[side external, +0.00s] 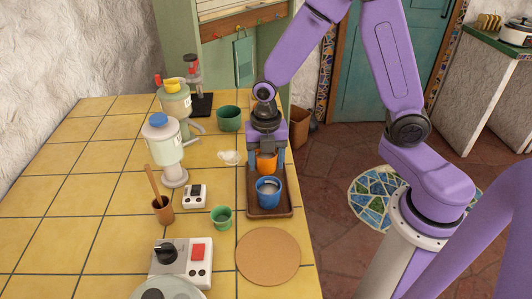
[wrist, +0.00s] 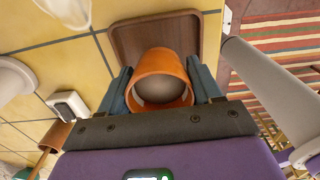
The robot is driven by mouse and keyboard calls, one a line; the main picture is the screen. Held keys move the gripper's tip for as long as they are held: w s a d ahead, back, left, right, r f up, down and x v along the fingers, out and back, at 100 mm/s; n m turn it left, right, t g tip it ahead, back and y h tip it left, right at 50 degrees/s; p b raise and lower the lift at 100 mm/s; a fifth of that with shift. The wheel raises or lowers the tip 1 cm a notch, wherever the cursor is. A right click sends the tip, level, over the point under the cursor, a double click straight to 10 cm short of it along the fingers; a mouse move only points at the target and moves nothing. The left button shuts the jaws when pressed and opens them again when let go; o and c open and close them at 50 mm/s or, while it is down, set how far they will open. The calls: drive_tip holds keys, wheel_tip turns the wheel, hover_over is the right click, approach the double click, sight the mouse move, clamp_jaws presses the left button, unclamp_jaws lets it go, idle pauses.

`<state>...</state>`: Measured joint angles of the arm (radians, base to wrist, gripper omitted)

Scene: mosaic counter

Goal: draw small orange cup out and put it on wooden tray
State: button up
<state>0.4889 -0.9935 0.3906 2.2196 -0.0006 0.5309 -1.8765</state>
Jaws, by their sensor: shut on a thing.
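The small orange cup (side external: 266,162) is between the fingers of my gripper (side external: 267,154), at the far part of the wooden tray (side external: 282,212). In the wrist view the orange cup (wrist: 163,62) is gripped from both sides by the fingers of my gripper (wrist: 162,84). A grey rounded shape shows inside its mouth; I cannot tell what it is. The brown tray (wrist: 125,40) shows beyond the cup. A blue cup (side external: 269,192) with something pale inside stands on the tray, just in front of the orange cup. I cannot tell whether the orange cup touches the tray.
A green cup (side external: 221,217) and a round cork mat (side external: 268,257) are near the tray's front. A larger green bowl (side external: 229,118) stands behind left. A blender (side external: 165,150), a small scale (side external: 195,195) and a utensil pot (side external: 163,209) stand left. The counter's edge runs close right.

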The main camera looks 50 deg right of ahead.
drive_tip(key=shift+f, duration=1.2)
idle(1.4)
drive_tip(key=o, duration=1.2)
drive_tip(key=shift+r, duration=3.55)
drive_tip(key=s+d+r+m, duration=0.1)
drive_tip(key=s+r+m, duration=0.1)
drive_tip(key=s+m, duration=0.3)
drive_tip(key=s+r+m, duration=0.2)
drive_tip(key=s+m, duration=0.2)
drive_tip(key=s, duration=0.5)
drive_tip(key=s+d+r+m, duration=0.1)
drive_tip(key=s+r+m, duration=0.1)
drive_tip(key=s+m, duration=0.3)
drive_tip(key=shift+s+d+r+m, duration=0.1)
drive_tip(key=shift+s+d+m, duration=0.05)
drive_tip(key=shift+s, duration=0.45)
drive_tip(key=shift+s+d+m, duration=0.15)
drive_tip(key=shift+s, duration=0.4)
